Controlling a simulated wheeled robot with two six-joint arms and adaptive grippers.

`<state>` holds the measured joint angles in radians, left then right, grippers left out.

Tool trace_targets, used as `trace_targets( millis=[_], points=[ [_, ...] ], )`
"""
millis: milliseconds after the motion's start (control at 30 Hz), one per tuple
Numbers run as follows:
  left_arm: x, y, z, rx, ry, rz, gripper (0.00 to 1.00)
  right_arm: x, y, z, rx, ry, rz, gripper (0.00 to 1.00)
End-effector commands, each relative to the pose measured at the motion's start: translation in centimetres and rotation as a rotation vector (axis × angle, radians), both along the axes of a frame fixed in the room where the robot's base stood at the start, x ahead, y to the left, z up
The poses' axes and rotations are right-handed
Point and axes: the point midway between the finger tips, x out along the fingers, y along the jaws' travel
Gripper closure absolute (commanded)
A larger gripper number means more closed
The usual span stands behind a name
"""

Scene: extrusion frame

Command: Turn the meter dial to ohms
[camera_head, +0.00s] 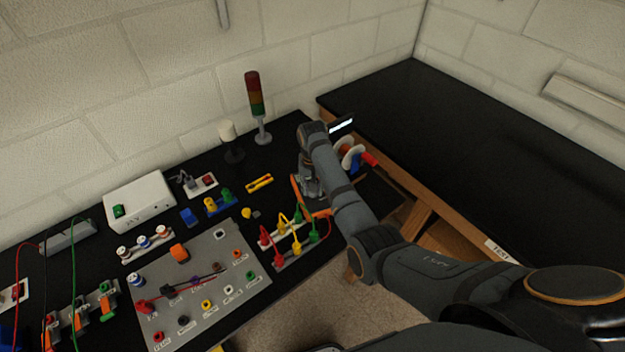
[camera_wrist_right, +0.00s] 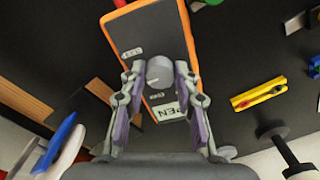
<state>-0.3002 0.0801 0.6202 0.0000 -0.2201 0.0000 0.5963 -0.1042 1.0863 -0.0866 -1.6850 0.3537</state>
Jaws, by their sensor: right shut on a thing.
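The meter (camera_wrist_right: 150,35) has a dark face and an orange rim. It lies under my right gripper in the right wrist view. Its round grey dial (camera_wrist_right: 159,73) sits between the fingertips of my right gripper (camera_wrist_right: 160,70), which is shut on it. A pale display showing "PEN" (camera_wrist_right: 168,110) is partly hidden by the fingers. I cannot tell which marking the dial points to. In the head view my right gripper (camera_head: 311,188) reaches down over the meter, whose orange edge (camera_head: 296,192) shows beside it. My left gripper is not in view.
A yellow tool (camera_head: 259,183) lies left of the meter. Red, yellow and green leads (camera_head: 281,243) plug into a strip in front. A grey panel (camera_head: 215,245), a white box (camera_head: 139,198) and a stack light (camera_head: 256,95) stand leftward. The right bench (camera_head: 440,130) is clear.

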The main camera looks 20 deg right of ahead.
Motion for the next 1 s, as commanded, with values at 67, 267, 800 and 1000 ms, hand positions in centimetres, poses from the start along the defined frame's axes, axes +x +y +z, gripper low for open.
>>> trace_targets(
  millis=[67,267,800,1000],
  points=[
    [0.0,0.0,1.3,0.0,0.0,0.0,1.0,-0.1,0.0,0.5,0.0,0.002,0.065,1.0],
    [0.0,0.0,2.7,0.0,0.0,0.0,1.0,0.0,-0.1,0.4,0.0,0.001,0.221,1.0],
    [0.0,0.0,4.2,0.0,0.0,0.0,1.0,0.0,-0.1,0.0,0.0,-0.001,0.423,1.0],
    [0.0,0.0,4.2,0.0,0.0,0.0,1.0,0.0,-0.1,0.0,0.0,-0.001,0.432,1.0]
  ],
)
